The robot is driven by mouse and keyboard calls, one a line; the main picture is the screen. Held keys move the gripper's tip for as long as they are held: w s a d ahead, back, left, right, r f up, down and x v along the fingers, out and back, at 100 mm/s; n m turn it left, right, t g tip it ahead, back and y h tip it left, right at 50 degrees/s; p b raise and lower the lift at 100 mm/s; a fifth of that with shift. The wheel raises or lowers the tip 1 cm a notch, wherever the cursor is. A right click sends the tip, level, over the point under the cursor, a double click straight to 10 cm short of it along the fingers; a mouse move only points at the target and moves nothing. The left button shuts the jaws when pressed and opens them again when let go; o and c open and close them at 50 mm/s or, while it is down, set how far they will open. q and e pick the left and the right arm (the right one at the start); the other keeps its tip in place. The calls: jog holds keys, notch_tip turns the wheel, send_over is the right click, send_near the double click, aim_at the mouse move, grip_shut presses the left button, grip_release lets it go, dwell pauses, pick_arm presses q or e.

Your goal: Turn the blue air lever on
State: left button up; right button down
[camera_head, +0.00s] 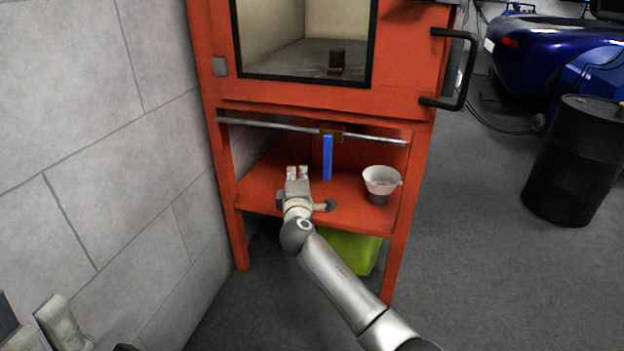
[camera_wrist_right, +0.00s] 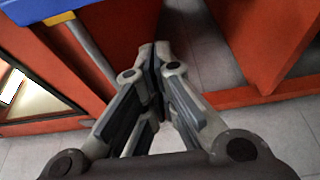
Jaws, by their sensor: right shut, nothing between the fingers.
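The blue air lever (camera_head: 327,157) hangs straight down from a brass valve (camera_head: 332,131) on a thin metal pipe (camera_head: 270,124) under the orange cabinet. In the wrist view, part of the blue lever (camera_wrist_right: 45,7) shows at the top left corner beside the pipe (camera_wrist_right: 88,48). My right gripper (camera_head: 297,171) is left of the lever and apart from it, over the lower shelf. Its fingers (camera_wrist_right: 154,48) are shut together with nothing between them. Part of my left gripper (camera_head: 60,322) shows at the bottom left of the head view; its jaws cannot be made out.
A green container (camera_head: 350,249) stands below. A grey block wall (camera_head: 90,130) is close on the left. A black barrel (camera_head: 575,160) stands right, with open floor before it.

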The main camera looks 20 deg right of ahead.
aim_at(329, 156)
jog(key=d, duration=0.3)
jog(key=shift+s+d, duration=0.35)
dwell(0.4)
